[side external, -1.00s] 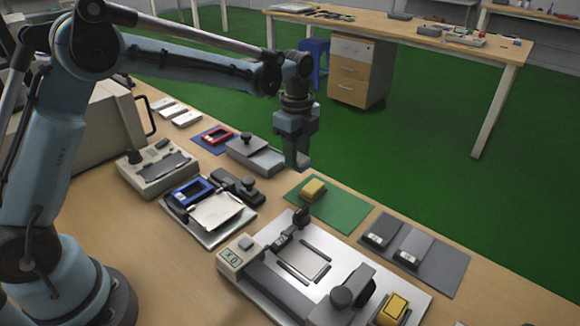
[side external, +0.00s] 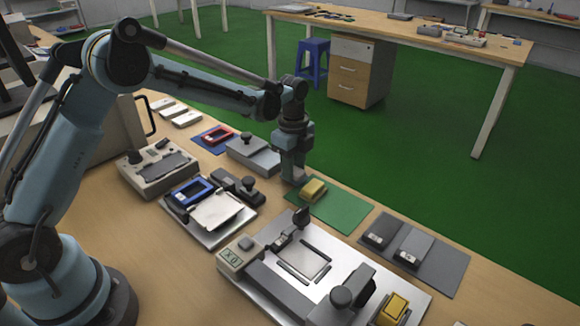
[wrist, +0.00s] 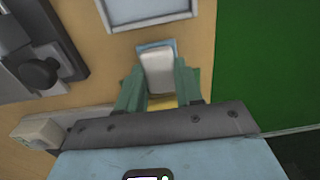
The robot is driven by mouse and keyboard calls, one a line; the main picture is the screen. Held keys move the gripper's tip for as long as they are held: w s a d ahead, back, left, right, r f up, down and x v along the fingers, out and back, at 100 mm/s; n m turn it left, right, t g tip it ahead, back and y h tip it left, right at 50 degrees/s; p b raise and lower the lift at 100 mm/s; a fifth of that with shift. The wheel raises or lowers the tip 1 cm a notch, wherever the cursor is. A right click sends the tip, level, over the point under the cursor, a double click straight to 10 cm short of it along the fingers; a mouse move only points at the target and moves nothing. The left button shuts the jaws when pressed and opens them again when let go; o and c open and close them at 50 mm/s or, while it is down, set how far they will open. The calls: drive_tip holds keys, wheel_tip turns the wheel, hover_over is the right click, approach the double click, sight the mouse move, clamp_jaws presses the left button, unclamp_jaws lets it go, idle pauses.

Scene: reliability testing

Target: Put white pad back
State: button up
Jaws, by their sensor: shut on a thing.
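A white pad (wrist: 158,72) sits between the two fingers of my gripper (wrist: 158,85) in the wrist view, with a light blue edge (wrist: 155,46) showing at its far end. My gripper is shut on it. In the side view, my gripper (side external: 293,180) is low over the table, left of the yellow block (side external: 313,190) on the green mat (side external: 340,210). The held pad cannot be made out there. Several white pads (side external: 187,118) lie in a row at the upper left of the table.
A grey device with a black knob (side external: 248,143) stands left of my gripper; a knob (wrist: 38,72) also shows in the wrist view. A blue mat with a red frame (side external: 218,135) lies behind it. A scale plate (side external: 305,262) and grey mat (side external: 425,250) lie nearer. The table edge borders green floor.

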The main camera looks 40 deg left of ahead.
drive_tip(key=shift+f, duration=0.3)
drive_tip(key=o, duration=1)
wheel_tip(320, 180, up, 12)
drive_tip(key=s+r+n+t, duration=0.3)
drive_tip(key=s+r+n, duration=0.2)
drive_tip(key=s+n, duration=0.4)
drive_tip(key=s+f+n+t, duration=0.1)
drive_tip(key=s+n, duration=0.2)
drive_tip(key=s, duration=0.1)
drive_tip(key=s+a+f+n+t, duration=0.1)
drive_tip(key=s+f+n, duration=0.1)
drive_tip(key=s+n, duration=0.1)
drive_tip(key=s+f+n+t, duration=0.1)
drive_tip(key=s+n+t, duration=0.1)
drive_tip(key=s, duration=0.3)
drive_tip(key=shift+a+f+n, duration=0.2)
drive_tip(key=shift+a+n, duration=0.05)
drive_tip(key=shift+n, duration=0.25)
